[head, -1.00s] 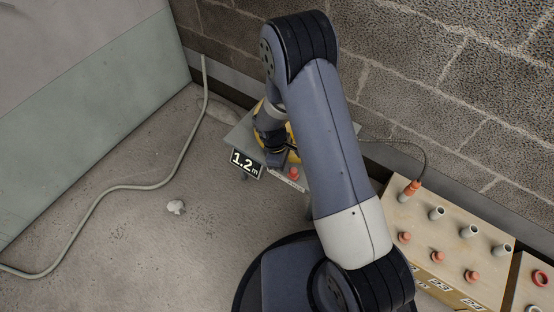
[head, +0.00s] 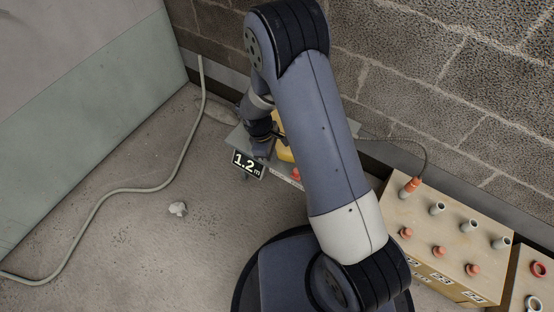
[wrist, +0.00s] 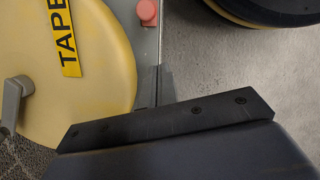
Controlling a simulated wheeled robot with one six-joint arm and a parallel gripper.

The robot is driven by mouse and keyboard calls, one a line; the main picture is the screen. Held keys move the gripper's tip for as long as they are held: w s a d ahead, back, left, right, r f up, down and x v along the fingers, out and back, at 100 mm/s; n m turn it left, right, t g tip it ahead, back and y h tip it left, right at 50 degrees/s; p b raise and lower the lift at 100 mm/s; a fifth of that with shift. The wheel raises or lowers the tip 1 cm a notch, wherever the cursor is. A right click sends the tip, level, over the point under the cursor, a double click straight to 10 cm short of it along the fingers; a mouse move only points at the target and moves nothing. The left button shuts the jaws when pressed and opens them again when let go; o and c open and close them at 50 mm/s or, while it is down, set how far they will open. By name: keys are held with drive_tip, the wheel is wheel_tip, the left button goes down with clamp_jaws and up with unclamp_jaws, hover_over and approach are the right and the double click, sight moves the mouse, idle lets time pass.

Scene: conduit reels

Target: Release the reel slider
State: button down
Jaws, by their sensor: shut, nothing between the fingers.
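The reel shows in the wrist view as a large yellow disc (wrist: 85,85) with a black-on-yellow TAPE label and a grey crank handle (wrist: 14,103) at its left. In the head view only part of the yellow reel (head: 284,152) shows behind my arm. A red knob (wrist: 147,12) sits beside the disc at the top of the wrist view; it also shows beside the reel in the head view (head: 296,174). I cannot tell which part is the slider. My gripper (wrist: 157,86) is shut and empty by the disc's right edge, below the knob in the wrist view.
A "1.2 m" sign (head: 248,164) stands at the bench's front. A wooden box (head: 455,235) with several red plugs and grey sockets is at right, a cable running from it.

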drive_tip(key=p+v, duration=0.1)
drive_tip(key=v, duration=0.4)
drive_tip(key=shift+a, duration=0.1)
